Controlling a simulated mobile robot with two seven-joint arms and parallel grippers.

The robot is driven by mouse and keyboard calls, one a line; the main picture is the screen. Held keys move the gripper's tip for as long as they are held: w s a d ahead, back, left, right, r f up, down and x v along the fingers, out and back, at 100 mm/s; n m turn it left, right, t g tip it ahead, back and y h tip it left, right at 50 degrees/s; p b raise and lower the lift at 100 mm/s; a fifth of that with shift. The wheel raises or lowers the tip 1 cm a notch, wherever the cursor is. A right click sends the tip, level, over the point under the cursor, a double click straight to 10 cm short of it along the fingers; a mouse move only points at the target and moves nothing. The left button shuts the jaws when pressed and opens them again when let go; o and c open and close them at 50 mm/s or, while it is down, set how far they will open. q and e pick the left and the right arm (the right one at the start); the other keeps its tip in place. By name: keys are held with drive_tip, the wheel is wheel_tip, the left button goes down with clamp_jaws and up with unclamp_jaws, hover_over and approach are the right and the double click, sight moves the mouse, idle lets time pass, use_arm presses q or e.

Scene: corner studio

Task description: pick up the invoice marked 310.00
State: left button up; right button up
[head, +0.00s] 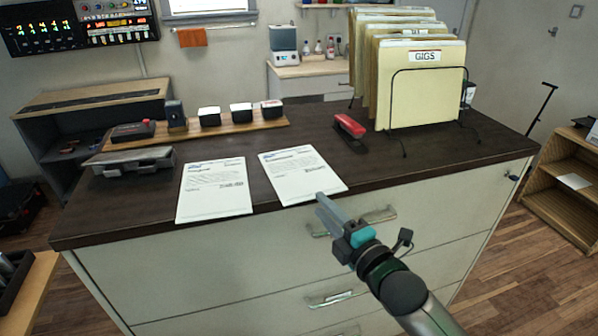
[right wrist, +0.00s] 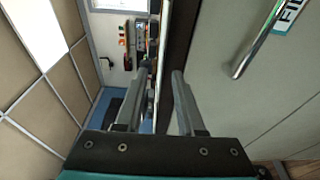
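Two white printed sheets lie flat on the dark cabinet top, a left sheet (head: 214,203) and a right sheet (head: 298,183). Each has a blue mark at its top and small dark print; the amounts are too small to read, so I cannot tell which is marked 310.00. Both reach the top's front edge. My left gripper is not in view.
The cabinet top (head: 210,150) also bears a folder rack (head: 404,100), a red stapler (head: 350,126), a wooden strip (head: 222,130) with several small items, and a grey case (head: 127,162). Drawer handles (head: 335,299) stick out of the front.

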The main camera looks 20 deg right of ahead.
drive_tip(key=shift+x, duration=1.45)
drive_tip(key=shift+d+f, duration=0.1)
clamp_jaws()
